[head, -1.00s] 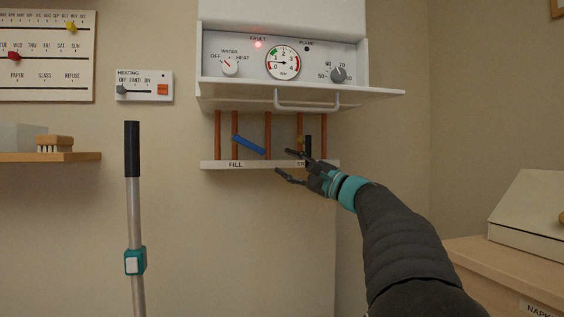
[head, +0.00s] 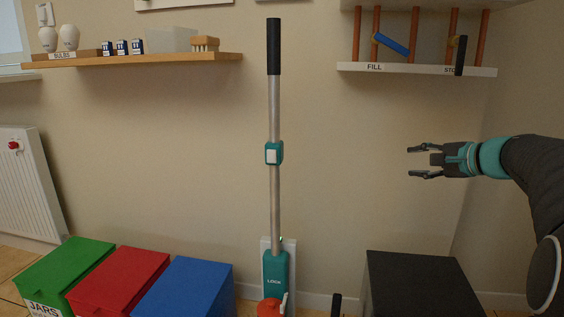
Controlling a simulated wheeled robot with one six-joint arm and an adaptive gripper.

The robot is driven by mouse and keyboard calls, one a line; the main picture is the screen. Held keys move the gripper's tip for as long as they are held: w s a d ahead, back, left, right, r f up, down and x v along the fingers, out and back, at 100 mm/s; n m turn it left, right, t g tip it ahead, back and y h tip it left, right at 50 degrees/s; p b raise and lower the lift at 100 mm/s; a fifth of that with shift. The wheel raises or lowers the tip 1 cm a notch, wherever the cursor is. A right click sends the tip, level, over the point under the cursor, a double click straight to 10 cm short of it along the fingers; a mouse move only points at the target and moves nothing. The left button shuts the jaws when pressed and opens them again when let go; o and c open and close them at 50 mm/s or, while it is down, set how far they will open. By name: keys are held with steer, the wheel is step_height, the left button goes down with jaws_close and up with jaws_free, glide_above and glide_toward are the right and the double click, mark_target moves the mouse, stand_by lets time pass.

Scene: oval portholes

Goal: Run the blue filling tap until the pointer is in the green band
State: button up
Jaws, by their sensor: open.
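The blue filling tap lever (head: 391,44) sits on a copper pipe above the FILL label (head: 375,67) at the upper right, slanting down to the right. My gripper (head: 411,162) is open and empty in front of the wall, below the label strip and apart from the tap. The pressure gauge with its pointer and green band is out of the current view.
A black lever (head: 460,55) hangs by the other label, right of the blue tap. A tall pole (head: 275,108) stands left of my gripper. A black box (head: 419,283) and green, red and blue (head: 186,290) bins stand below. A shelf (head: 150,58) runs along the upper left.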

steer(key=s+a+f+n+g+h+p, duration=0.25)
steer(key=s+a+f, duration=0.3)
steer(key=s, duration=0.35)
steer(key=s+a+f+n+g+h+p, duration=0.1)
steer(key=s+a+f+n+g, duration=0.3)
steer(key=s+f, duration=0.35)
steer(key=s+a+r+n+h+p, duration=0.1)
steer(key=s+a+n+h+p, duration=0.2)
steer(key=s+a+n, duration=0.4)
steer(key=s+p, duration=0.1)
steer(key=s, duration=0.8)
steer(key=shift+a, duration=0.2)
steer(key=shift+s, duration=0.1)
stand_by(4.4)
